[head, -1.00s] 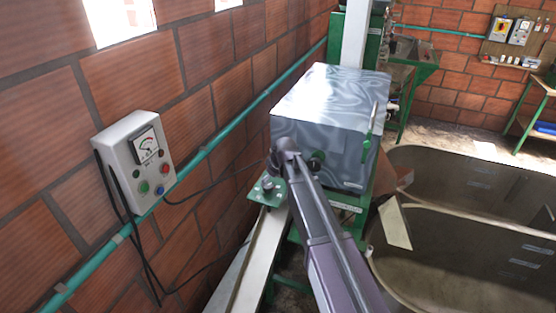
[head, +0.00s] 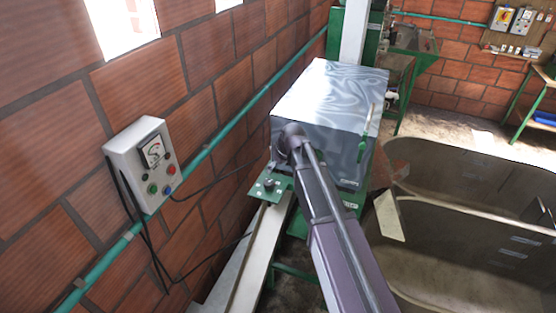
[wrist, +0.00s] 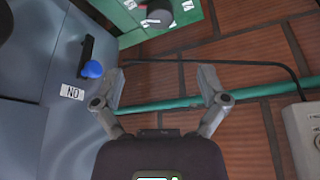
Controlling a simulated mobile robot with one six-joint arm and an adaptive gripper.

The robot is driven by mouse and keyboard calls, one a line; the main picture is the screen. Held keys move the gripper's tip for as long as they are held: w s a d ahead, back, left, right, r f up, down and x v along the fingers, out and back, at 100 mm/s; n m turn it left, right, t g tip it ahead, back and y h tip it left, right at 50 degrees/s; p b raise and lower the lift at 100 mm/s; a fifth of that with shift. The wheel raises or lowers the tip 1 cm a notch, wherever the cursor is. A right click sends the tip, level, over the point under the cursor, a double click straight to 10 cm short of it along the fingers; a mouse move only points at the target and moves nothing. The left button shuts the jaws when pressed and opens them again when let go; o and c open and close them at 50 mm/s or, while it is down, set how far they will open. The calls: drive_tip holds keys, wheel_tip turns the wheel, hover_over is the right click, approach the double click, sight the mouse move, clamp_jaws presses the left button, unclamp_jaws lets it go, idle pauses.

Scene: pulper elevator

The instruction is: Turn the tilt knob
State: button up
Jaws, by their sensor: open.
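A small knob (head: 269,183) stands on a green plate (head: 258,194) beside the metal box. In the wrist view a dark round knob (wrist: 158,16) sits on a green panel (wrist: 188,14) with white labels, at the top. I cannot read a tilt label on it. My gripper (wrist: 162,74) is open and empty in the wrist view, its fingers spread below the knob and apart from it. In the head view my arm hides the gripper.
The metal box (head: 335,90) carries a lever with a blue tip (wrist: 92,69) and an ON label. A grey control box (head: 150,165) hangs on the brick wall, with a green pipe and black cables. Large basins (head: 470,190) stand at the right.

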drive_tip(key=shift+s+d+r+p, duration=0.15)
drive_tip(key=shift+r+p, duration=0.15)
drive_tip(key=shift+r, duration=0.2)
idle(0.3)
drive_tip(key=s+d+f+m+g+h, duration=0.1)
drive_tip(key=s+d+m+g+h, duration=0.15)
drive_tip(key=s+d+m, duration=1.2)
drive_tip(key=s+d+f+n+b, duration=0.1)
drive_tip(key=s+f+b, duration=0.1)
drive_tip(key=f+b, duration=0.5)
drive_tip(key=s+d+f+n+b, duration=0.2)
drive_tip(key=s+f+b, duration=0.1)
drive_tip(key=f+b, duration=0.4)
drive_tip(key=s+d+f+n+b, duration=0.2)
drive_tip(key=f+b, duration=0.6)
drive_tip(key=shift+s+d+f+h, duration=0.25)
drive_tip(key=shift+s+h, duration=0.05)
drive_tip(key=shift+h, duration=0.05)
drive_tip(key=shift+n+g, duration=0.25)
drive_tip(key=shift+c, duration=0.2)
drive_tip(key=c, duration=0.5)
drive_tip(key=shift+o, duration=0.2)
